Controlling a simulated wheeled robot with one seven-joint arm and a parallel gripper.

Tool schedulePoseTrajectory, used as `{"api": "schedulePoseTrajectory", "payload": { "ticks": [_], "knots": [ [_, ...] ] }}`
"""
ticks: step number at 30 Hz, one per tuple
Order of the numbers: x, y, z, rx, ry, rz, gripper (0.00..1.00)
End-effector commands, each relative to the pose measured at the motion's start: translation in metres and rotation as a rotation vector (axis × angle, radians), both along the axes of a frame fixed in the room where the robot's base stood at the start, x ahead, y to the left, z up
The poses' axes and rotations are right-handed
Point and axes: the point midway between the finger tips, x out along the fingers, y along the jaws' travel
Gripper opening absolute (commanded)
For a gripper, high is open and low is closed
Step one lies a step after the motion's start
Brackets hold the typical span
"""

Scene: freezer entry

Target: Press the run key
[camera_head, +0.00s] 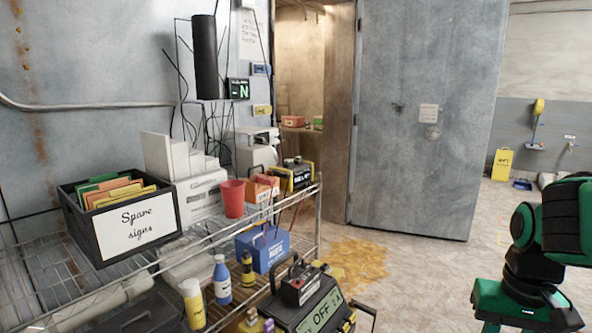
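A dark device (297,318) with a carry handle stands at the bottom centre, cut off by the lower edge of the picture. Its greenish display (322,312) shows "OFF" and other characters that are partly cut off. Small yellow parts (348,319) sit at the right side of the display; I cannot tell whether one is the run key. No key labelled run is readable. Green and black links of my arm show at the far right, apart from the device. My gripper's fingers are not in view.
A wire shelf (205,243) along the left wall holds a black box of spare signs (133,229), a red cup (232,198), a blue case (263,248) and bottles (221,279). A large grey door (425,120) stands open behind. The floor right of centre is mostly clear, with a yellowish stain (355,262).

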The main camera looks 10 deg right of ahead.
Motion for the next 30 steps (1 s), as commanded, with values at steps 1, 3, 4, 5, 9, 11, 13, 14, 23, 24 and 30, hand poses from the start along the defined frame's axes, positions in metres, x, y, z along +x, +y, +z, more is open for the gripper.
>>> {"api": "schedulePoseTrajectory", "payload": {
  "ticks": [1, 3, 4, 5, 9, 11, 13, 14, 23, 24, 30],
  "knots": [
    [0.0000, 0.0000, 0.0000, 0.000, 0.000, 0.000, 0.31],
    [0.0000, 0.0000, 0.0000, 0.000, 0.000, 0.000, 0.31],
    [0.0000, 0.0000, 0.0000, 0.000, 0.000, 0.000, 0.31],
    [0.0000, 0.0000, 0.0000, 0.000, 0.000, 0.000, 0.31],
    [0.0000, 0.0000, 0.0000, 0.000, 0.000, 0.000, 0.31],
    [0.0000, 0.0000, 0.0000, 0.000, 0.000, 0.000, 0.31],
    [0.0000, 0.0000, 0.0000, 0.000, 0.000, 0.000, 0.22],
    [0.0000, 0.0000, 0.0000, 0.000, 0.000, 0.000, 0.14],
    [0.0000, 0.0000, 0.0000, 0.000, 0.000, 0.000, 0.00],
    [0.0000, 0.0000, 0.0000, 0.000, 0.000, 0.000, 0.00],
    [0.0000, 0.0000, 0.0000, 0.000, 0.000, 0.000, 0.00]
  ]
}}
